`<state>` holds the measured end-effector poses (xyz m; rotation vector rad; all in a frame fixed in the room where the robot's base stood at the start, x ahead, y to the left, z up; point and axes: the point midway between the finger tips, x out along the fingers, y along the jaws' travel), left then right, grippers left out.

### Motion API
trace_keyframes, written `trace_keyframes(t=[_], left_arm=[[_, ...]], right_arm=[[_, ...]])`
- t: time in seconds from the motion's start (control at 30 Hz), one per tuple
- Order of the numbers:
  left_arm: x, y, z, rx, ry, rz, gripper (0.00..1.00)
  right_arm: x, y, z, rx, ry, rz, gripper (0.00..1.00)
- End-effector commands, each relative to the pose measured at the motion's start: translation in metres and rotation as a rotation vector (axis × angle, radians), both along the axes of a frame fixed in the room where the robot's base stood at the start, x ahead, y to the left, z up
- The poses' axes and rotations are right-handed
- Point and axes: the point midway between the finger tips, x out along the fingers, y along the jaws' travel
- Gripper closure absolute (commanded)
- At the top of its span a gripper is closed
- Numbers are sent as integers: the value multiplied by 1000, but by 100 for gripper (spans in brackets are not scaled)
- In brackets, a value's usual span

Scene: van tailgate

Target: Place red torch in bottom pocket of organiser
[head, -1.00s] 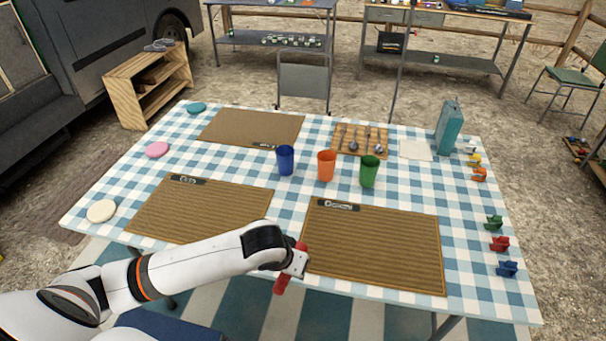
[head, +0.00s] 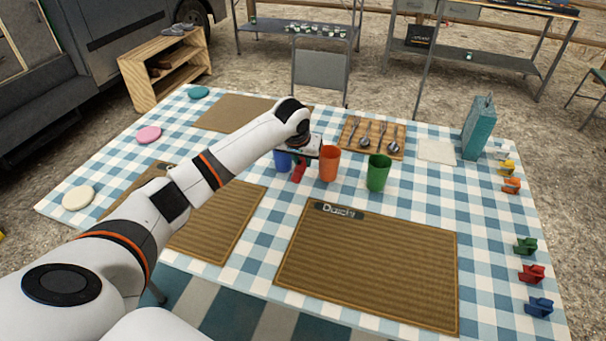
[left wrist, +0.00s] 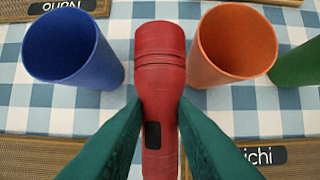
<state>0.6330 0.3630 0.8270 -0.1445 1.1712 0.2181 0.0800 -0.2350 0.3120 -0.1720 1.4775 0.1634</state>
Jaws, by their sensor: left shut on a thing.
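The red torch (left wrist: 160,75) is held between the two green fingers of my left gripper (left wrist: 155,125) in the left wrist view, its head pointing to the top of the picture. In the head view, my left gripper (head: 303,155) is over the table near the cups, and part of the red torch (head: 299,171) shows below it. The torch appears between the blue cup (left wrist: 72,45) and the orange cup (left wrist: 232,45). My right gripper is not in view. No organiser can be made out in these frames.
A green cup (head: 378,173) stands right of the orange one. Brown placemats (head: 370,262) lie on the checked tablecloth. A wooden board with spoons (head: 372,137) and a teal carton (head: 479,128) are farther back. Small coloured figures line the right edge.

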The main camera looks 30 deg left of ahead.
Motion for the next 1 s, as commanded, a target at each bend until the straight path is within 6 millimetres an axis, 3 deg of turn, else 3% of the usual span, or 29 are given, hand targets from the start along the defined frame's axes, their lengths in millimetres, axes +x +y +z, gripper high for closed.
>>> trace_keyframes(t=[0.43, 0.87, 0.9, 1.0], left_arm=[[0, 0, -60, 0, -2, 1, 100], [0, 0, -67, -1, -3, 1, 100], [0, 0, -67, 1, -3, 0, 70], [0, 0, -67, 0, -2, 0, 54]], right_arm=[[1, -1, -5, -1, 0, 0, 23], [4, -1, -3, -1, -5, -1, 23], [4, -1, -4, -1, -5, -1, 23], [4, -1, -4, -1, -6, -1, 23]])
